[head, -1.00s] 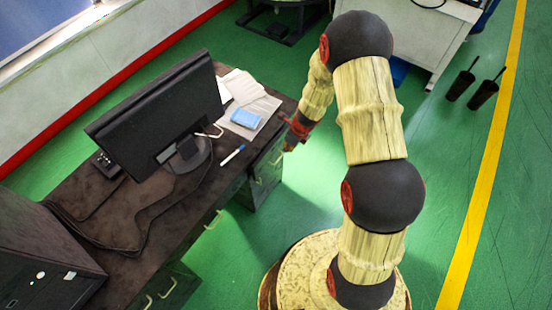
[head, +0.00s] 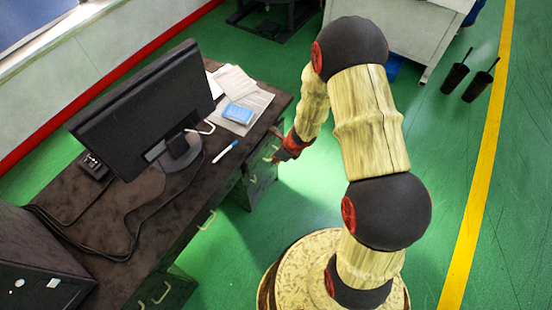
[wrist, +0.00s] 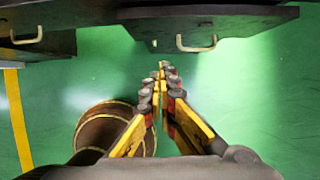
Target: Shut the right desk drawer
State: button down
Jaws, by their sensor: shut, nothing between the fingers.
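The desk (head: 150,215) stands on the left in the head view, its drawer fronts facing my base. The right desk drawer (head: 262,172) is at the desk's far end and seems to jut out past the desktop edge; how far is hard to tell. My gripper (head: 277,157) is just in front of its upper part and partly hides it. In the wrist view my gripper (wrist: 165,75) is shut and empty, pointing towards a dark drawer front with a pale handle (wrist: 197,45). I cannot tell whether it touches the drawer.
A monitor (head: 140,105), papers (head: 235,80), a blue item (head: 238,113) and a pen (head: 225,151) are on the desktop. Another drawer handle (head: 207,220) shows nearer the camera. A white cabinet (head: 400,28) stands at the back. The green floor (head: 265,222) beside the desk is clear.

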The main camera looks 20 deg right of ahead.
aim_at(257, 158)
jog(key=w+a+f+b, duration=0.1)
jog(key=w+a+f, duration=0.3)
jog(key=w+f, duration=0.1)
jog(key=shift+f, duration=0.3)
jog(key=shift+w+a+p, duration=0.4)
jog(key=shift+w+a, duration=0.4)
jog(key=shift+w, duration=0.15)
jog(key=shift+d, duration=0.1)
